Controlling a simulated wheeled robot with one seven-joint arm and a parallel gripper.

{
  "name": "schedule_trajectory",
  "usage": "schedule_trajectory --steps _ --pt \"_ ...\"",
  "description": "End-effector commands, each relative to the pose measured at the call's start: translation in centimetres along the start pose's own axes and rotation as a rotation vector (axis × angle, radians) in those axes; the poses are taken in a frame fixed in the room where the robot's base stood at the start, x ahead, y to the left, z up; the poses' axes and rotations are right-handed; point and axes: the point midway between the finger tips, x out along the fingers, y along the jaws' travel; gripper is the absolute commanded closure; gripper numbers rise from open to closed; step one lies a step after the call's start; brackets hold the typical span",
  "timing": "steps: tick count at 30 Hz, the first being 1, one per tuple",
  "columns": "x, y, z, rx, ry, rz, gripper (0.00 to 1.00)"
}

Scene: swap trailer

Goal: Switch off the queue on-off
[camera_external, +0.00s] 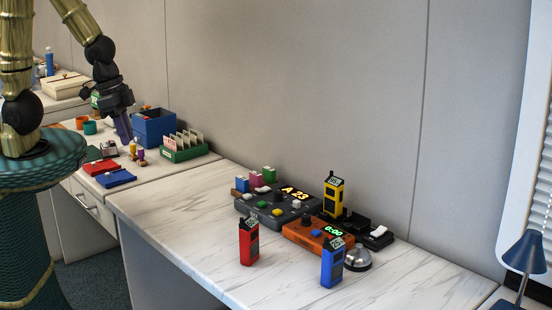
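A dark grey console (252,209) lies on the marble-patterned counter, with a lit display (294,192) that seems to read "A 23" and several coloured buttons and a knob. It looks like the queue unit; I cannot tell which control on it is the on-off. A black unit (378,240) with a white rocker-like part stands to the right; its label is not readable. My gripper (124,128) hangs pointing down over the farther desk at the left, well away from the console. Its fingers are too small to tell whether they are open.
An orange console (300,233) with a lit display, red (248,247), blue (331,268) and yellow (333,200) handsets and a silver bell (357,261) crowd around the grey console. A blue box (155,130) and green card tray (184,152) stand near my gripper. The counter's front left is clear.

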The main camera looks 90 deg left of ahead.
Motion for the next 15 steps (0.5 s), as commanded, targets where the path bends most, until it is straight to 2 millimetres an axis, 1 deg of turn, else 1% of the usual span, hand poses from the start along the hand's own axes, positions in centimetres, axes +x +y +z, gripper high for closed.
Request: schedule_trajectory --steps 1,2,5,8,11,15 --pt "0.2 -0.1 -0.3 -0.007 0.005 0.001 0.95" --pt "0.4 -0.1 -0.6 -0.014 0.01 0.002 1.0" --pt "1.4 -0.3 -2.0 -0.051 0.038 0.006 1.0" --pt "2.9 -0.9 -4.4 -0.11 0.086 0.006 1.0" --pt "4.7 -1.9 -7.2 -0.183 0.147 -0.001 1.0" --pt "7.5 -4.0 -10.8 -0.285 0.238 -0.031 1.0"
